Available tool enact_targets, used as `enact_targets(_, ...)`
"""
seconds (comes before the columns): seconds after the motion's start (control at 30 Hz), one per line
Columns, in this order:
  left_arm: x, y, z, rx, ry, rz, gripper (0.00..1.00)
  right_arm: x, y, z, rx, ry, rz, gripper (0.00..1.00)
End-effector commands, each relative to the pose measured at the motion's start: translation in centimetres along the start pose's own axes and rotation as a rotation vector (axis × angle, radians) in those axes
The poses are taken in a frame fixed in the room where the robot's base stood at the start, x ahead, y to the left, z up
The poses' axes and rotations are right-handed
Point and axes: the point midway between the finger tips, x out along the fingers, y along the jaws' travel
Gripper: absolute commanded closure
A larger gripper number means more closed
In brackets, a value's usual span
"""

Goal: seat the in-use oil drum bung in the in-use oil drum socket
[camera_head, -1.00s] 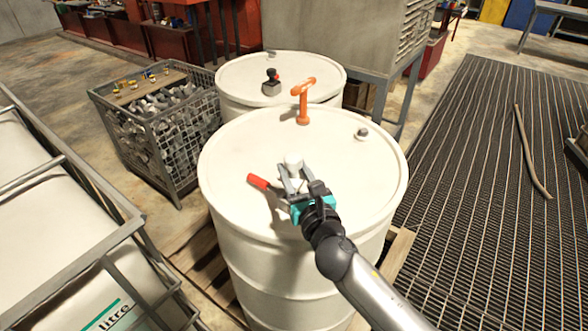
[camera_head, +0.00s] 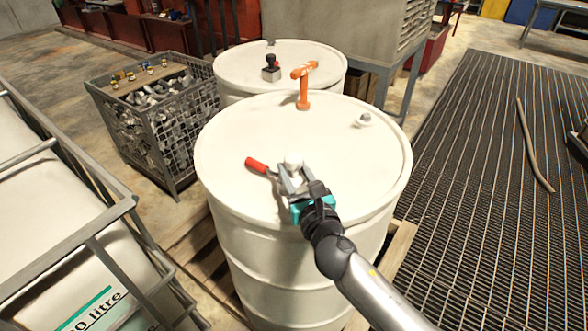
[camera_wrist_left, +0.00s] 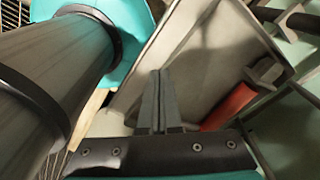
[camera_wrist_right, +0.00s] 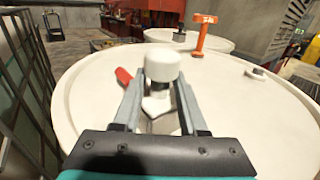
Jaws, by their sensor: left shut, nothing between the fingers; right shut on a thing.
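The bung, a white knob-like piece (camera_head: 293,162), is between the fingers of my right gripper (camera_head: 290,180). In the right wrist view the bung (camera_wrist_right: 163,66) stands upright, with the fingers closed on its sides. It is above the near part of the white in-use drum's lid (camera_head: 235,140); the gap below cannot be judged. A white-rimmed fitting with a grey top (camera_head: 364,120) is at the lid's right; I cannot tell whether it is the socket. My left gripper (camera_wrist_left: 158,75) is shut and empty in its wrist view, and is not in the head view.
A red-handled tool (camera_head: 256,164) lies on the lid beside the right gripper. An orange upright fitting (camera_head: 303,90) stands at the lid's far side. A second white drum (camera_head: 235,75) is behind. A wire cage (camera_head: 150,140) stands left; grating (camera_head: 470,200) lies right.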

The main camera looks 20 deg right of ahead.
Motion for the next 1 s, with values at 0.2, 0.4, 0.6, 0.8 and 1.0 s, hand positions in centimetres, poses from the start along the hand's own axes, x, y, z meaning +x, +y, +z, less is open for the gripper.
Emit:
enact_targets(0.2,0.04,-0.02,-0.01,0.000,0.000,0.000,1.00,0.01,0.01,-0.02,-0.001,-0.001,0.001,1.00)
enact_targets(0.4,0.04,-0.02,-0.01,0.000,0.000,0.000,1.00,0.01,0.00,-0.01,0.000,-0.001,0.000,0.47)
enact_targets(0.6,0.04,-0.02,-0.02,0.000,0.000,0.000,1.00,0.01,0.00,-0.02,0.000,-0.001,0.000,0.24)
enact_targets(0.8,0.04,-0.01,-0.01,0.000,0.000,0.000,1.00,0.00,-0.01,-0.07,0.000,0.000,0.000,0.23)
enact_targets(1.0,0.07,-0.01,0.00,0.000,0.000,0.000,1.00,-0.73,0.01,-0.15,-0.001,0.001,0.001,0.23)
